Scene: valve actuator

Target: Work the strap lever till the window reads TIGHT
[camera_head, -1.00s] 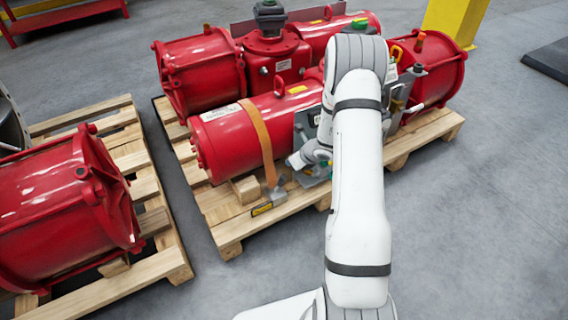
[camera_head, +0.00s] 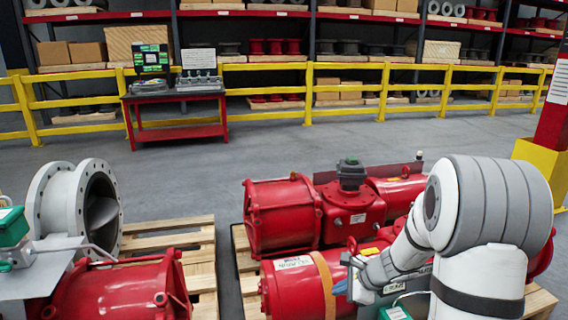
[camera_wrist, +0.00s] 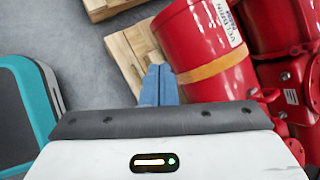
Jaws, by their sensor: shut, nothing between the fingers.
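The orange strap (camera_head: 324,282) runs over the near red cylinder (camera_head: 292,286), and its lower part leaves the bottom of the head view. The strap (camera_wrist: 208,67) also crosses the red cylinder (camera_wrist: 222,85) in the wrist view. My gripper (camera_wrist: 160,84) is shut and empty, its blue-grey fingers pointing at the pallet beside the strap's lower end. I cannot tell whether the fingers touch anything. The strap lever and its window are not visible in either current view: below the head view's edge, and perhaps behind the fingers in the wrist view. No reading shows.
A wooden pallet (camera_wrist: 128,50) carries the red actuator. Another pallet (camera_head: 168,240) with red and grey parts stands left. A red bench (camera_head: 178,132), a yellow railing (camera_head: 345,66) and shelves lie behind. A yellow post base (camera_head: 540,165) stands right. The floor behind the pallets is clear.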

